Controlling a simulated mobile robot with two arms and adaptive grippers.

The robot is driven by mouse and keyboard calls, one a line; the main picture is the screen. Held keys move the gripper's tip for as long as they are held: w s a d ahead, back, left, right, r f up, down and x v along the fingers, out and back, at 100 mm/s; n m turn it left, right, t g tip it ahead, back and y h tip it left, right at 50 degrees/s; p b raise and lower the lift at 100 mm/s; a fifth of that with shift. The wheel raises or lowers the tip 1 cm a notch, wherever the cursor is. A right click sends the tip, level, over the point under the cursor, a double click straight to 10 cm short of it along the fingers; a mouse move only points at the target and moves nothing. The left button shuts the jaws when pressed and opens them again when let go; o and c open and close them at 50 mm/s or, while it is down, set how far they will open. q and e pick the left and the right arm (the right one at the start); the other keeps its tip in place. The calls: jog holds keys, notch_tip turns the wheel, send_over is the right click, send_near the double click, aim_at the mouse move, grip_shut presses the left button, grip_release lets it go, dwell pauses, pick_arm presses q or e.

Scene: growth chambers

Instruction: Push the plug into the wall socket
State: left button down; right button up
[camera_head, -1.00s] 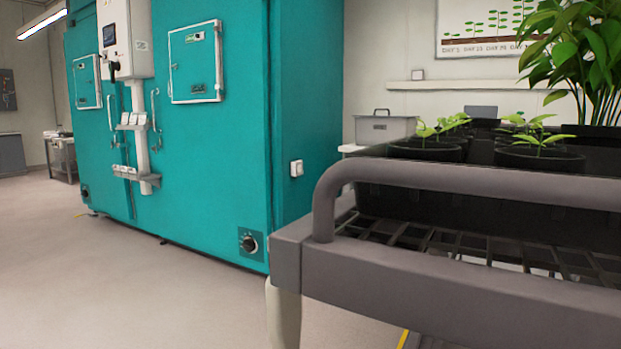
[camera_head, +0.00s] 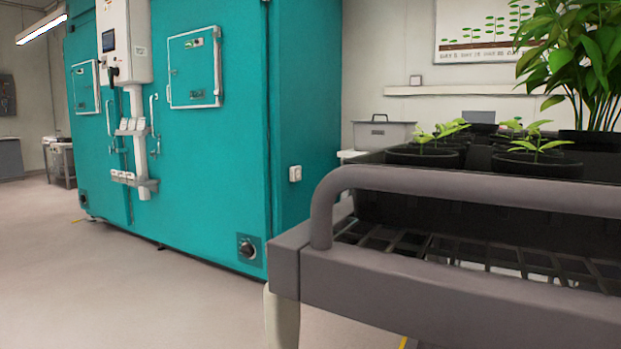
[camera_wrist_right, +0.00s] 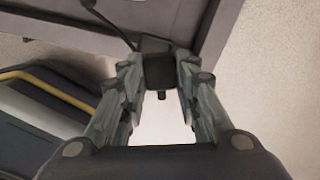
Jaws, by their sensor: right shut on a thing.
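In the right wrist view, my right gripper (camera_wrist_right: 158,70) is shut on a black plug (camera_wrist_right: 157,68). A thin dark cable (camera_wrist_right: 108,22) runs from it towards the top left. A short dark prong-like end points down in the picture. In the head view, a small white box (camera_head: 295,173), like a socket, sits on the side of the teal chamber. Neither gripper shows in the head view, and my left gripper is in no view.
A grey cart (camera_head: 440,290) with potted seedlings (camera_head: 425,150) fills the right foreground. The teal growth chamber (camera_head: 215,130) stands beyond it, with a dial (camera_head: 247,248) low on its front. A grey bin (camera_head: 383,133) stands behind the cart. The floor at left is clear.

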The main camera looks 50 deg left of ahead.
jog(key=d+r+n, duration=0.2)
jog(key=r+n, duration=1.1)
jog(key=n, duration=0.1)
jog(key=s+d+r+n, duration=0.1)
jog(key=d+r+n, duration=0.2)
jog(key=r+n, duration=1)
jog(key=shift+s+n, duration=0.3)
jog(key=shift+n, duration=0.3)
jog(key=shift+r, duration=0.1)
